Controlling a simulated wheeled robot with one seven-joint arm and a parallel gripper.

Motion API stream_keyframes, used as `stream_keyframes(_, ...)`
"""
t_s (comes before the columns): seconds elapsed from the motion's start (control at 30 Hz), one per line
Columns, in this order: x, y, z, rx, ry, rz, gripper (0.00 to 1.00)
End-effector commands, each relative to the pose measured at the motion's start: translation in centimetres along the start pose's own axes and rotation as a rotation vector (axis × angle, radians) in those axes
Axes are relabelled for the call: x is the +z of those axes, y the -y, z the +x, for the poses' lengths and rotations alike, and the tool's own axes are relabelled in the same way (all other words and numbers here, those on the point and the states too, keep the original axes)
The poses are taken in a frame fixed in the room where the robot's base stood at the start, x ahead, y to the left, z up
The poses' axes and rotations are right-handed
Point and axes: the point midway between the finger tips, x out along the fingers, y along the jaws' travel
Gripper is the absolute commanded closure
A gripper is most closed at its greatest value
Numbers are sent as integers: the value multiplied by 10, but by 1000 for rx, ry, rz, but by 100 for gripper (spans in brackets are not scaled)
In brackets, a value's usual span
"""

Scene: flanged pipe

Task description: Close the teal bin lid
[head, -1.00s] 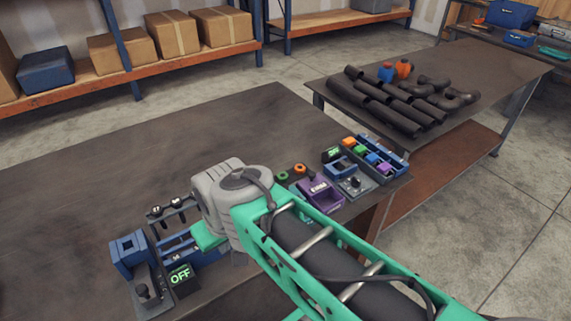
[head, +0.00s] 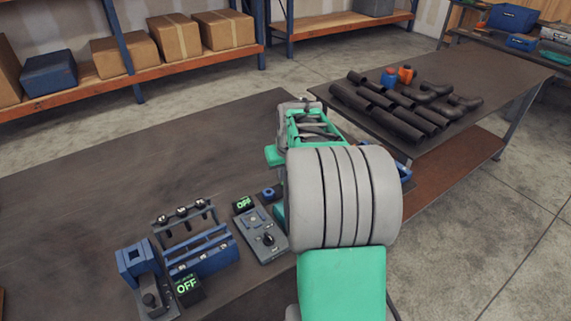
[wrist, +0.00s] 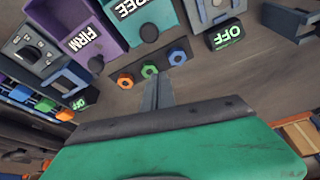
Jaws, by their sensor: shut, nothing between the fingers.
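A teal bin (wrist: 135,22) with a "FREE" label shows at the top of the wrist view, cut off by the edge. I cannot make out its lid or how far it is open. A teal patch beside my arm in the head view may be part of this bin; I cannot tell. My gripper (wrist: 158,78) is shut and empty, its narrow fingers pointing toward the bench below the bin. In the head view my arm hides the fingers and most of that bench area.
A purple bin (wrist: 88,38) marked "FIRM" stands beside the teal one. Orange (wrist: 125,80), green (wrist: 149,71) and blue nuts (wrist: 177,57) lie near my fingers. A blue fixture (head: 205,250) stands at front left. Black pipes (head: 390,105) lie on another table. The bench's left is clear.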

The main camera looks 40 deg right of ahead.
Motion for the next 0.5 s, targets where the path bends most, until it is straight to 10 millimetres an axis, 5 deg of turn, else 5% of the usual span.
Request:
stream_keyframes(0.13, 1, 0, 27, 1, 2, 1, 100)
stream_keyframes(0.3, 28, -1, 14, 1, -2, 2, 100)
stream_keyframes(0.5, 38, 0, 14, 1, -1, 1, 100)
